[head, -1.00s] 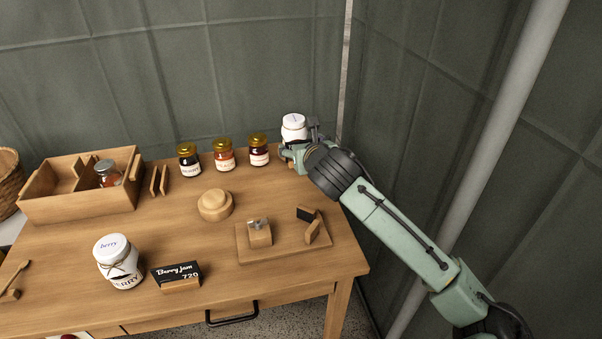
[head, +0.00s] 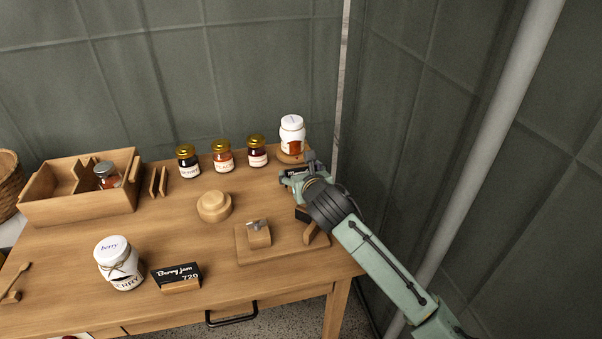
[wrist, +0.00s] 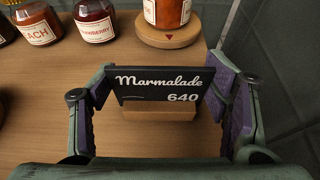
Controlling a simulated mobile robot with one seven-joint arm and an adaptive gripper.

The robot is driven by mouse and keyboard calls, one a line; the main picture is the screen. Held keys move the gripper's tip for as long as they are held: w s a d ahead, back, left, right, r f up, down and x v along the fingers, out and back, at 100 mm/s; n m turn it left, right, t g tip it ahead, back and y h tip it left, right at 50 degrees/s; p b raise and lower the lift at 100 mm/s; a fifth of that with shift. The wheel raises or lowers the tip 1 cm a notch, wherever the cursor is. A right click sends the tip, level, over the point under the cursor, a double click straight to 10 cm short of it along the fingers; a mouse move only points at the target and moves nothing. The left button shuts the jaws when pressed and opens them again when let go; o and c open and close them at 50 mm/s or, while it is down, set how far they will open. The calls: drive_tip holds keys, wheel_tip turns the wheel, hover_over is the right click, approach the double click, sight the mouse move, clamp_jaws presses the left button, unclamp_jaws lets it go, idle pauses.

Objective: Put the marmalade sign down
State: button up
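In the head view my gripper (head: 300,180) is at the table's right side, in front of the marmalade jar (head: 292,128), and mostly hides the sign. The jar has a white cover and stands on a round wooden stand (wrist: 168,34).
Three gold-lidded jars (head: 222,157) stand left of the marmalade jar. A wooden board (head: 250,257) with small blocks lies in front of my gripper. A round wooden piece (head: 214,207), a Berry jam sign (head: 177,275) and a berry jar (head: 119,264) stand farther left. A wall is close on the right.

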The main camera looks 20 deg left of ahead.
drive_tip(key=o, duration=0.5)
